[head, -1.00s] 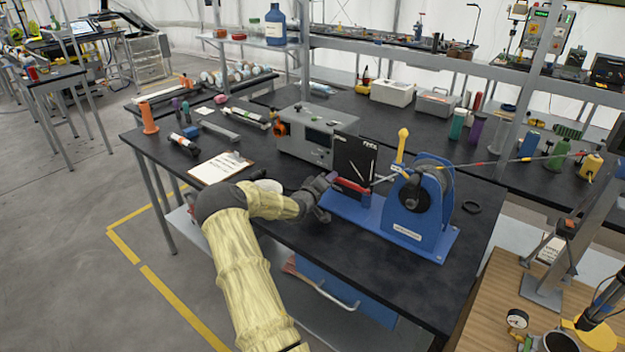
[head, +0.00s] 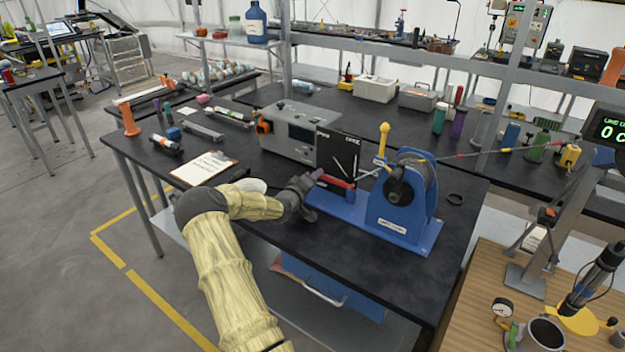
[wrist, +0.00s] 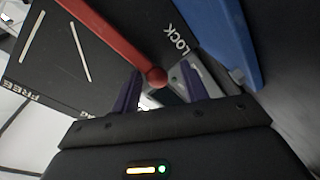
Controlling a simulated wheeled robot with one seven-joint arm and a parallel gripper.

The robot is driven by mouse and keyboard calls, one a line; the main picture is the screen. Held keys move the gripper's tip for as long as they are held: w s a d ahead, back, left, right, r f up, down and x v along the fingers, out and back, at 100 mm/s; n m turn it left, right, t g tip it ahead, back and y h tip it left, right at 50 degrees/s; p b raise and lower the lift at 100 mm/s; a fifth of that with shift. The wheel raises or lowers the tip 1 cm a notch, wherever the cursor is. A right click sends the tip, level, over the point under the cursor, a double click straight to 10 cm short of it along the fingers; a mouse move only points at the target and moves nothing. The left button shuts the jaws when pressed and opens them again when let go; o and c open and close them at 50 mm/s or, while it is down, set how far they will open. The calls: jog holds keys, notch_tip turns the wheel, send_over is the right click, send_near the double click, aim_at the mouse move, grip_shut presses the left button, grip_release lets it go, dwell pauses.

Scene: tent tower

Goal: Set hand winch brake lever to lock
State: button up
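The blue hand winch (head: 388,218) stands on the black bench with a yellow-topped handle. The red brake lever (head: 338,182) lies low across the black panel (head: 350,148), which is marked FREE at the top. In the wrist view the red lever (wrist: 112,34) ends in a ball on the same side as the LOCK label (wrist: 176,40); FREE (wrist: 26,96) is at the far left. My gripper (wrist: 162,80) has its two purple fingers apart, one on each side of the ball, with gaps visible. In the head view my gripper (head: 316,180) is at the lever's left end.
A grey box with an orange knob (head: 290,130) stands behind and left of the panel. A black ring (head: 455,199) lies right of the winch. The bench front near my arm is clear.

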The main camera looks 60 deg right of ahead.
jog(key=shift+w+r, duration=0.1)
jog(key=shift+a, duration=0.15)
jog(key=a, duration=0.5)
jog(key=s+a+r+b, duration=0.1)
jog(key=a, duration=1.1)
jog(key=shift+s+r+b, duration=0.35)
jog(key=shift+r+b, duration=0.05)
